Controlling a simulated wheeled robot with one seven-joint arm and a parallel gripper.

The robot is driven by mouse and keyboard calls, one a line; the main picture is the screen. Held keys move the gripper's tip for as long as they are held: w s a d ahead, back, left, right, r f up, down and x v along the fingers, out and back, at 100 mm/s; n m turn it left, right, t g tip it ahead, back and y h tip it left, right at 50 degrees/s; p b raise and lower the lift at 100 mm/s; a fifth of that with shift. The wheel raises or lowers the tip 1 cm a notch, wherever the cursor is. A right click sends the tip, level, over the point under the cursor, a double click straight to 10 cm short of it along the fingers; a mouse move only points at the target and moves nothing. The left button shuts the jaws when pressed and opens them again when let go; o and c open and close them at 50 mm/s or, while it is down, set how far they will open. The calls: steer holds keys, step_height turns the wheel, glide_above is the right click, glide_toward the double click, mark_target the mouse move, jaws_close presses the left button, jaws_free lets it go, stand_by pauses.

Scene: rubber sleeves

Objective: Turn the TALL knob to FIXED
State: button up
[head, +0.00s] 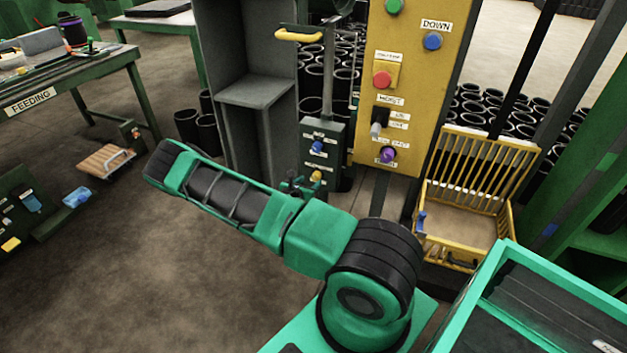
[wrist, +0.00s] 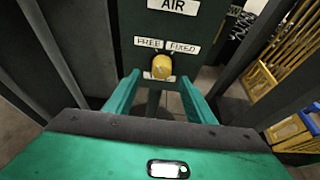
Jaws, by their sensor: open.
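A round yellow knob (wrist: 161,66) sits on a dark green panel (wrist: 143,42), below the labels FREE on the left and FIXED on the right. A small label at its foot is mostly covered, so I cannot read TALL on it. I cannot tell which way the knob points. The yellow knob also shows in the head view (head: 316,176), low on the narrow green box. My gripper (wrist: 161,80) is open, with one green finger on each side, just below and in front of the knob. No contact shows. In the head view my gripper (head: 299,186) is small and partly hidden by my arm.
A blue knob (head: 318,146) sits above the yellow one. A yellow panel (head: 408,70) with buttons, a lever and a purple knob (head: 387,155) stands to the right. Open floor (head: 150,270) lies to the left.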

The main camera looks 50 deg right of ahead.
mark_target(315, 178)
steer(key=x, duration=0.5)
steer(key=shift+w+d+f, duration=0.1)
steer(key=shift+d+f, duration=0.05)
steer(key=shift+d, duration=0.1)
